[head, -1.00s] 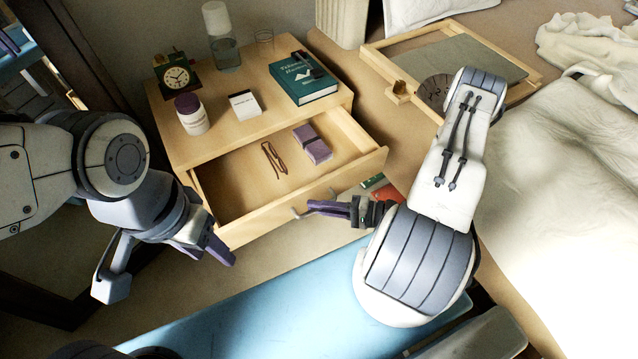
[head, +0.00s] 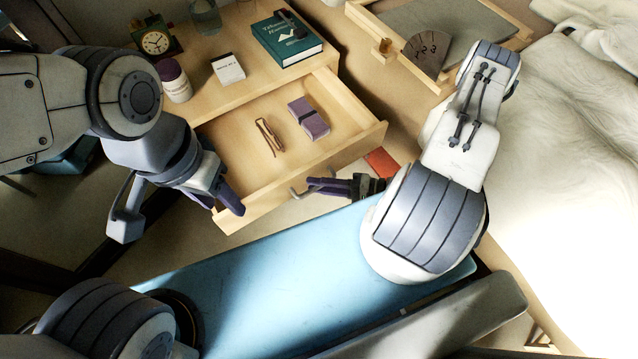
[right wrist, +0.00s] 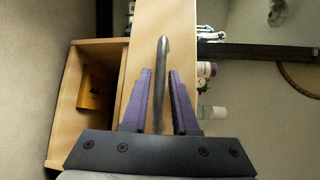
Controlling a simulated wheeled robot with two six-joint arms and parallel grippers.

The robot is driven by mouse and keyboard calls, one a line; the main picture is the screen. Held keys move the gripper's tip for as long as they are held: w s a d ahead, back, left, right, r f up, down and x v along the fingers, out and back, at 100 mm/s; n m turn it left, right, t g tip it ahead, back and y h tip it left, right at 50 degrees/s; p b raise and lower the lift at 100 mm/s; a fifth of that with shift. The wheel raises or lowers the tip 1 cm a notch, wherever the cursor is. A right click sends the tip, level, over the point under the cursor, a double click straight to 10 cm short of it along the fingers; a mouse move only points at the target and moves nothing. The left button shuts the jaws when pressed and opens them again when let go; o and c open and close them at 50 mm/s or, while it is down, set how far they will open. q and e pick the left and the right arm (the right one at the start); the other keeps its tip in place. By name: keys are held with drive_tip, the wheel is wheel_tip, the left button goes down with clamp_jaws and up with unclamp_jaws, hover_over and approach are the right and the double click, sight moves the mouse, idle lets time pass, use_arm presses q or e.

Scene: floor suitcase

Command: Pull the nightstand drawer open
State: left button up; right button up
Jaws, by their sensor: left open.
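The wooden nightstand (head: 235,95) stands at the top of the head view. Its drawer (head: 262,165) is pulled well out, with glasses (head: 268,137) and a purple box (head: 309,118) inside. A metal handle (head: 295,193) is on the drawer front. My right gripper (head: 312,187) is at the handle. In the right wrist view, the handle bar (right wrist: 162,75) runs between the two parted purple fingers (right wrist: 158,90), with a gap on each side. My left gripper (head: 228,200) is open and empty by the drawer's left front corner; whether it touches the drawer is unclear.
On the nightstand top are a clock (head: 156,42), a jar (head: 174,80), a white card box (head: 228,69), and a green book (head: 288,40). A blue surface (head: 270,275) lies in front. A bed (head: 560,170) is at right, with a wooden tray (head: 465,90) behind my right arm.

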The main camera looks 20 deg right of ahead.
drive_tip(key=shift+s, duration=0.1)
drive_tip(key=p+v, duration=0.1)
drive_tip(key=v, duration=0.9)
drive_tip(key=shift+d, duration=0.15)
drive_tip(key=shift+s, duration=0.1)
idle(0.3)
